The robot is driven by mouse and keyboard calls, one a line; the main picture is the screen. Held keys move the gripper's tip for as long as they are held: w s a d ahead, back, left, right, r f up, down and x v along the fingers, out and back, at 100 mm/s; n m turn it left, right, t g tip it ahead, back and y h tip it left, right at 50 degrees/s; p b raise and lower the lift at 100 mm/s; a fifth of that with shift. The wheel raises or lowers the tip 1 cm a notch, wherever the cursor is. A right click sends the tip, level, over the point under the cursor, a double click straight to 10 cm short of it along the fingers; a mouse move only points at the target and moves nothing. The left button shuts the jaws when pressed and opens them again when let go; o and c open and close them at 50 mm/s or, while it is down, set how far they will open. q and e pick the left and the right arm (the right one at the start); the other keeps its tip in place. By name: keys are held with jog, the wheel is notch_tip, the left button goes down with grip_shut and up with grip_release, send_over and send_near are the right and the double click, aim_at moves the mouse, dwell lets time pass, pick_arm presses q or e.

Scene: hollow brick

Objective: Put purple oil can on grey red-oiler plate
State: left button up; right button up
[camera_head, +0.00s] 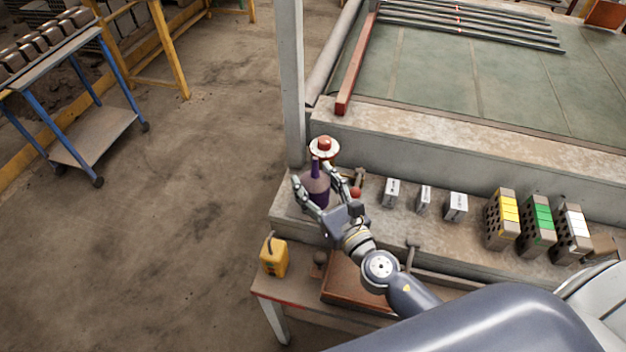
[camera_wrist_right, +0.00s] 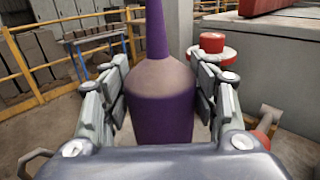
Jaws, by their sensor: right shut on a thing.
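The purple oil can (camera_head: 318,187) has a tall spout and stands upright between the fingers of my right gripper (camera_head: 316,186). In the right wrist view the can (camera_wrist_right: 160,98) fills the middle, with a finger closed on each side of it. It is over the left end of the concrete ledge; its base is hidden, so I cannot tell whether it touches. A round pale grey plate (camera_head: 312,151) with a red oiler (camera_head: 324,143) on it is just behind the can. In the right wrist view the plate (camera_wrist_right: 225,54) is at the right. My left gripper is not in view.
A red-ended tool (camera_head: 357,181) lies close to the right of my gripper. Small white-grey blocks (camera_head: 391,191) and hollow bricks with yellow, green and white marks (camera_head: 538,222) stand along the ledge. A yellow can (camera_head: 274,256) is on the lower table. A post (camera_head: 290,80) rises beside the plate.

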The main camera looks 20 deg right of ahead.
aim_at(314, 188)
jog(key=shift+w+d, duration=0.1)
jog(key=shift+w, duration=0.65)
jog(key=shift+w+f+b, duration=0.1)
jog(key=shift+f+b, duration=1.05)
jog(key=shift+f, duration=0.6)
jog(key=shift+f+b, duration=0.3)
jog(key=o, duration=1.2)
jog(key=shift+o, duration=0.2)
jog(key=shift+r, duration=0.1)
jog(key=shift+r, duration=0.1)
